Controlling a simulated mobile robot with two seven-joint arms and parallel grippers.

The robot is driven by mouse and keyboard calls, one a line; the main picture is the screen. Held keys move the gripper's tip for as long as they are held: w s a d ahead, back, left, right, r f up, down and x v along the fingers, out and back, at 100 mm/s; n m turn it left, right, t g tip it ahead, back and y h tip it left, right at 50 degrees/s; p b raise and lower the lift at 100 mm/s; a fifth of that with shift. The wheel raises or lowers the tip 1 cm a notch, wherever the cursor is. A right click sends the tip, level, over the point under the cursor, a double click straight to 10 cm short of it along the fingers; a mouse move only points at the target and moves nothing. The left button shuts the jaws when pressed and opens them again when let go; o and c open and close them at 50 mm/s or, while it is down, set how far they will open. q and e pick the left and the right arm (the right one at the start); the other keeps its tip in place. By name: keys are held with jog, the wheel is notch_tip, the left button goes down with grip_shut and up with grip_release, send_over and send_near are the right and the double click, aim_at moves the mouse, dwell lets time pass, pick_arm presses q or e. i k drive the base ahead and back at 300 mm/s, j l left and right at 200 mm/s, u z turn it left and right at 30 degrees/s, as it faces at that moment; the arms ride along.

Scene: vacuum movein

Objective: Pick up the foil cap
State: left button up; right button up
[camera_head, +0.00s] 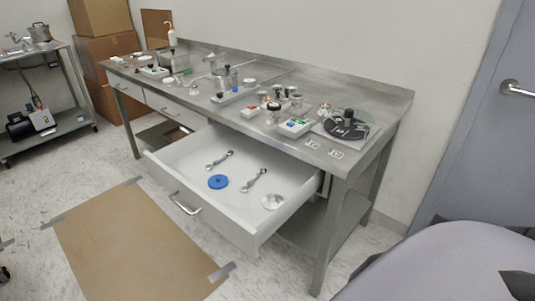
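I cannot tell for sure which thing is the foil cap. A shiny silver round piece (272,202) lies flat in the open drawer (203,188), near its right front corner. A small coppery-silver piece (324,107) stands on the steel bench (380,97), left of a black round device (346,126). Several other small metal pieces (274,106) stand close by on the bench. I do not recognise either of my grippers in this view.
The drawer also holds a blue disc (218,182) and two wrenches (219,160). It sticks out over the floor near a brown taped mat (135,240). A steel cart (45,95) and cardboard boxes (108,47) stand at left. A grey door (490,110) is at right.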

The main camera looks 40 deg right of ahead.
aim_at(271, 202)
jog(key=z, duration=1.25)
